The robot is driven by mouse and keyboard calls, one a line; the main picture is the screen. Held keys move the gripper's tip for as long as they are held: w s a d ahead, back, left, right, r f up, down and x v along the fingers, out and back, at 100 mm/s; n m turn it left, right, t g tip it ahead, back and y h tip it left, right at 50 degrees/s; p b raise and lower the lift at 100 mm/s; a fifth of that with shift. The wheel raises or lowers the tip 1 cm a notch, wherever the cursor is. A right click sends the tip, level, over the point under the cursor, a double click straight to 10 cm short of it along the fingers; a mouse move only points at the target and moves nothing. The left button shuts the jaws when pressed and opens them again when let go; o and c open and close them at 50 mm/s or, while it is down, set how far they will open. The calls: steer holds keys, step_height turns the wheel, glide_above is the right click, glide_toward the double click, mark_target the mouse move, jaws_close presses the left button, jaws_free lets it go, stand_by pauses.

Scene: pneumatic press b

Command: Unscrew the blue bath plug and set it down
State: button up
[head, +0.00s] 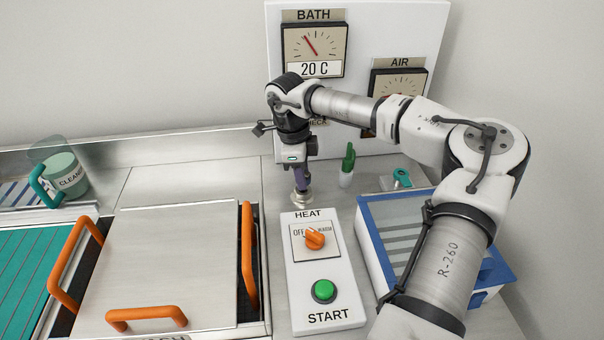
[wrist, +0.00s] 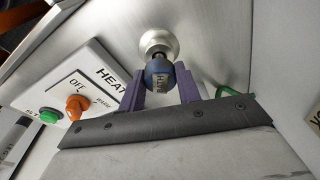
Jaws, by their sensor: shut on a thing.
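The blue bath plug (wrist: 160,78) shows in the wrist view between the two purple fingers of my gripper (wrist: 161,92). The fingers are shut on it from both sides. Just beyond the plug is a round metal fitting (wrist: 158,44) on the steel counter. A dark stem shows between the plug and the fitting; I cannot tell whether it is still threaded in. In the head view my gripper (head: 301,178) points down over the fitting (head: 301,198), behind the HEAT panel, and the fingers mostly hide the plug.
The HEAT panel (head: 300,275) with an orange knob (head: 315,239) and green START button (head: 324,290) stands in front. A steel lid (head: 165,265) with orange handles is left. A blue-edged box (head: 375,240) and a green-topped bottle (head: 347,165) are right.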

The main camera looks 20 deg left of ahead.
steer(key=shift+r+p, duration=0.85)
steer(key=shift+r, duration=0.7)
stand_by(0.4)
